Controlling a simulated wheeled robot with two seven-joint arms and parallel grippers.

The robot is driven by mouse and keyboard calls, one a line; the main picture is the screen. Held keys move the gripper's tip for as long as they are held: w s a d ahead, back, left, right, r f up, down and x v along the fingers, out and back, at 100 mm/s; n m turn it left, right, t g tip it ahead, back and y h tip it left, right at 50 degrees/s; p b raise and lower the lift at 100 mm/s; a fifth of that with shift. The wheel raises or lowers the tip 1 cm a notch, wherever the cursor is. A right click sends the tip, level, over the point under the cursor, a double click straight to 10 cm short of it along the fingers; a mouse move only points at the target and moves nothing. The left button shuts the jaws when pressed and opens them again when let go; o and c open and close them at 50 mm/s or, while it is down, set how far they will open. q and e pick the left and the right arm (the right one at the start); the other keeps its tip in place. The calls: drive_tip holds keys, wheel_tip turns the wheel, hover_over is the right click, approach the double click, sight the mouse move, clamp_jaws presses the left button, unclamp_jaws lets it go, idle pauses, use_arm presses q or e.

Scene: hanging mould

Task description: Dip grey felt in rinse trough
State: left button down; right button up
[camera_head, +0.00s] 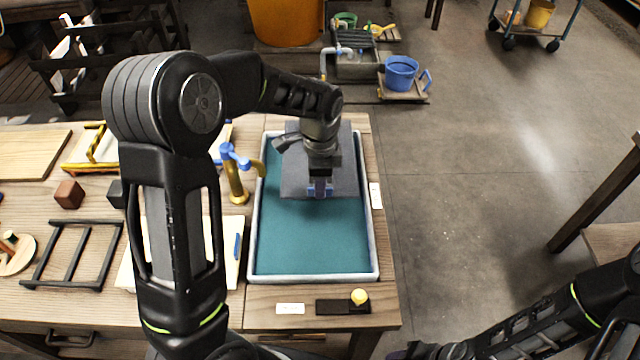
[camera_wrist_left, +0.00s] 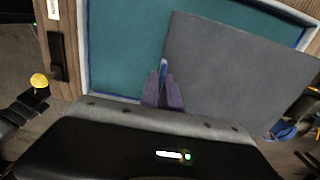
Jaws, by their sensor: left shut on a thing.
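The rinse trough (camera_head: 314,277) is a long shallow basin with a pale rim and a teal inside, set into the table; its rim and inside also show in the wrist view (camera_wrist_left: 125,45). The grey felt (camera_head: 340,180) is a flat dark grey sheet over the far half of the trough. It fills the right of the wrist view (camera_wrist_left: 235,75). My left gripper (camera_head: 320,190) is shut at the felt's near edge, with a small blue piece between its purple fingertips (camera_wrist_left: 163,80). I cannot tell whether the felt touches the teal surface. My right gripper (camera_head: 402,352) is barely visible at the bottom edge.
A yellow and blue tap (camera_head: 236,175) stands left of the trough. A black strip with a yellow knob (camera_head: 359,297) lies before it. A black rack (camera_head: 75,255) and a reddish-brown block (camera_head: 69,194) are farther left.

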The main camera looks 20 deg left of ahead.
use_arm(q)
drive_tip(key=shift+f+b, duration=4.65)
drive_tip(key=shift+f, duration=2.1)
drive_tip(key=shift+w+a, duration=0.3)
drive_tip(key=shift+w, duration=0.4)
drive_tip(key=shift+w+a, duration=0.3)
drive_tip(key=shift+w, duration=0.35)
drive_tip(key=shift+r, duration=0.1)
drive_tip(key=shift+s+d, duration=0.3)
drive_tip(key=shift+s, duration=0.35)
drive_tip(key=shift+s+d, duration=0.3)
drive_tip(key=shift+s, duration=0.35)
drive_tip(key=shift+w, duration=0.1)
